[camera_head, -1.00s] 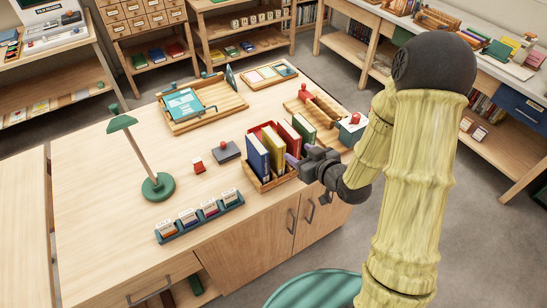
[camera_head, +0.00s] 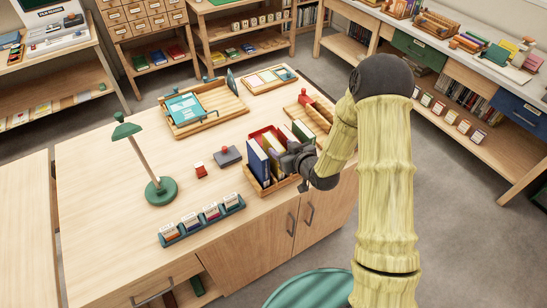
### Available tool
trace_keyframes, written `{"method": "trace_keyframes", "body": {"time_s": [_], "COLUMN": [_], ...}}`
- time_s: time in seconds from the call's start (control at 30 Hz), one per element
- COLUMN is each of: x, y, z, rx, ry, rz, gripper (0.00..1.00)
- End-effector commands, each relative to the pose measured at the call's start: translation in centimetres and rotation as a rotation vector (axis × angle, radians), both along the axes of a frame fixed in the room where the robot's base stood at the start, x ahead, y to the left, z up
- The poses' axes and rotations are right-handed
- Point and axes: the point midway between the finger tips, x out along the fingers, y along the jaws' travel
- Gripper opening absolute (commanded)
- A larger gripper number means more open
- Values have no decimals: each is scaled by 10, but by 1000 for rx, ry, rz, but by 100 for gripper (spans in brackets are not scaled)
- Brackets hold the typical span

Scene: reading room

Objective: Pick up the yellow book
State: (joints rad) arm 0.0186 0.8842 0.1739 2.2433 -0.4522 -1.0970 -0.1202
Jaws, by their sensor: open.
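The yellow book (camera_head: 271,153) stands upright in a wooden book tray (camera_head: 262,186), between a blue book (camera_head: 257,162) on its left and other books on its right. My gripper (camera_head: 287,154) is at the right part of this tray, just to the right of the yellow book, and covers much of the red book beside it. The gripper is open. Its fingertips are too small and dark to tell whether they touch a book. The yellow book's lower right part is partly hidden.
A green book (camera_head: 302,131) stands behind my gripper. A grey box with a red knob (camera_head: 228,155) and a small red block (camera_head: 200,169) lie left of the tray. A green lamp (camera_head: 161,190) and a card rack (camera_head: 203,222) are nearer the left front. The table's left part is clear.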

Motion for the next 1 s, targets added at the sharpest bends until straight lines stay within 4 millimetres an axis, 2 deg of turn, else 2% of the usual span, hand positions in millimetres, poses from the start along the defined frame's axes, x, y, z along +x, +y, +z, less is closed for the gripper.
{"method": "trace_keyframes", "body": {"time_s": [0.2,0.53,1.0], "x": [6,34,38], "y": [4,23,25], "z": [-4,-22,-26], "rx": [0,0,0], "ry": [1,-1,0], "rz": [1,0,1], "gripper": [53,53,53]}}
